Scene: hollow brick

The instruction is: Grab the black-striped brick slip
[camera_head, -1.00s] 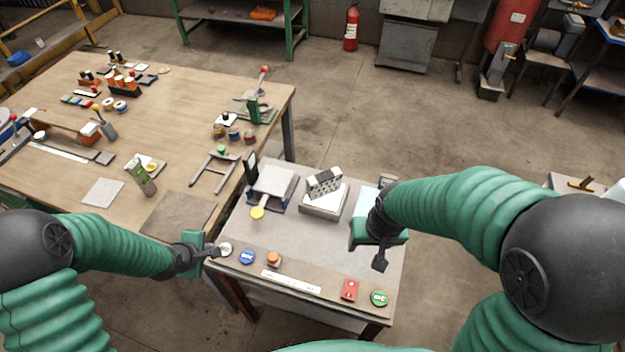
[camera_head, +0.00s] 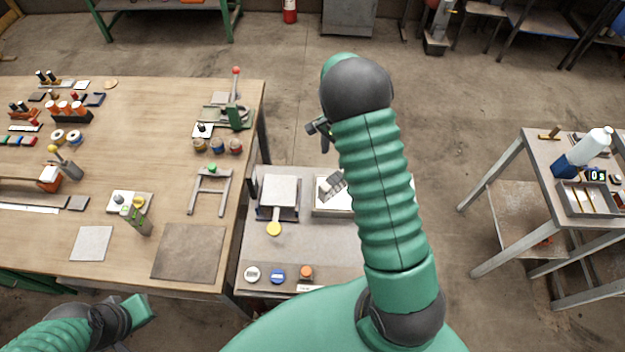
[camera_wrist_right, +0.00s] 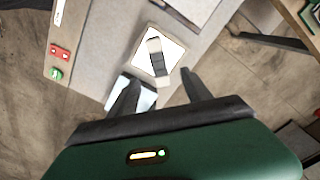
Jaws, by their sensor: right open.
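A small pale block with a dark band (camera_wrist_right: 157,57) lies on a white-topped stand (camera_wrist_right: 142,45) in the right wrist view. It appears to be the black-striped brick slip. In the head view the block (camera_head: 332,185) is partly hidden by my right arm, as is the stand (camera_head: 322,208). My right gripper (camera_head: 322,132) is beyond the block in the head view. In the wrist view its fingers (camera_wrist_right: 160,90) are apart and empty, with the block ahead of them, not between them. My left gripper (camera_head: 138,308) is at lower left; its fingers are not clear.
Several round buttons line the grey table's front edge. The wooden workbench (camera_head: 110,175) is at left, a side table (camera_head: 510,160) at right.

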